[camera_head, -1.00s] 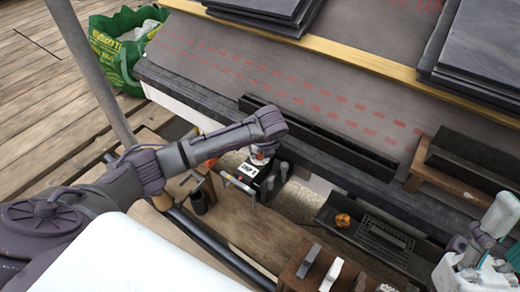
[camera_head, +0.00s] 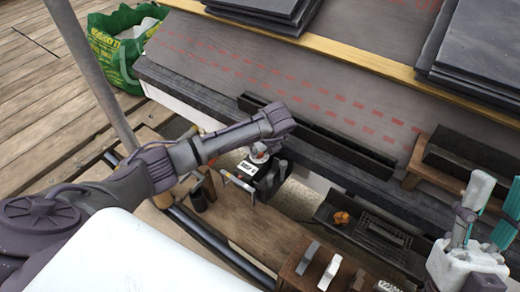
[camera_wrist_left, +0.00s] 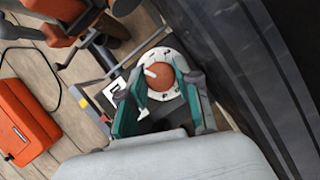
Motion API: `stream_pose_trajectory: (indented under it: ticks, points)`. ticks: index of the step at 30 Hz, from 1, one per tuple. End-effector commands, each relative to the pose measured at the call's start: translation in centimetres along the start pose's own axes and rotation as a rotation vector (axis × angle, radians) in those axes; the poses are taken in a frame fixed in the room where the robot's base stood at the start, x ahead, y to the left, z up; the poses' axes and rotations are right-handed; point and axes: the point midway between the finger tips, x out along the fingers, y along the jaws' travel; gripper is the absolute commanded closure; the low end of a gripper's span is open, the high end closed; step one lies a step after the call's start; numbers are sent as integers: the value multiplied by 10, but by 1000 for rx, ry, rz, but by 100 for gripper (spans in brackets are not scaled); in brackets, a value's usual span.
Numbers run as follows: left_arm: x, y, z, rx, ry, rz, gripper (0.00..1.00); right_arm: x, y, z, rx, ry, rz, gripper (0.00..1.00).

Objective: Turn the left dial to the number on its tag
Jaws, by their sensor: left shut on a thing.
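The left dial (camera_wrist_left: 165,76) has a reddish-brown knob with a white pointer mark and a pale ring with dark marks. In the head view the dial (camera_head: 259,155) sits on a dark box, partly hidden by my left wrist. My left gripper (camera_wrist_left: 160,92) has its teal fingers on either side of the dial and is shut on it. A white tag (camera_wrist_left: 114,91) with a dark figure, too small to read, is beside the dial; it also shows in the head view (camera_head: 248,168). My right gripper (camera_head: 490,215) is at the right edge, fingers apart and empty.
A dark tray (camera_head: 370,238) with an orange lump lies right of the dial box. A wooden rack (camera_head: 310,265) holds upright tools in front. Slate stacks (camera_head: 478,50) lie on the roof. A green bag (camera_head: 118,45) stands at the back left.

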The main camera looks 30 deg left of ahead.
Motion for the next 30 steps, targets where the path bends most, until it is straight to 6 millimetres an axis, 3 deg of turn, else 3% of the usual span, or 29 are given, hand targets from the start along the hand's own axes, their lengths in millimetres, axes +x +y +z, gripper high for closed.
stream_pose_trajectory:
  ticks: [1,2,3,12,16,30]
  points:
    - [0,0,0,-2,0,1,100,0,0,0,0,0,0,60]
    - [0,0,0,-2,0,0,66,0,0,0,0,0,0,60]
    - [0,0,0,-1,0,0,59,0,0,0,0,1,0,60]
    - [0,0,0,0,0,0,58,0,0,0,0,0,0,60]
    - [-10,-1,1,1,-1,-3,58,0,0,0,-1,0,0,60]
    - [-100,-1,0,1,0,-3,58,0,0,0,0,1,0,60]
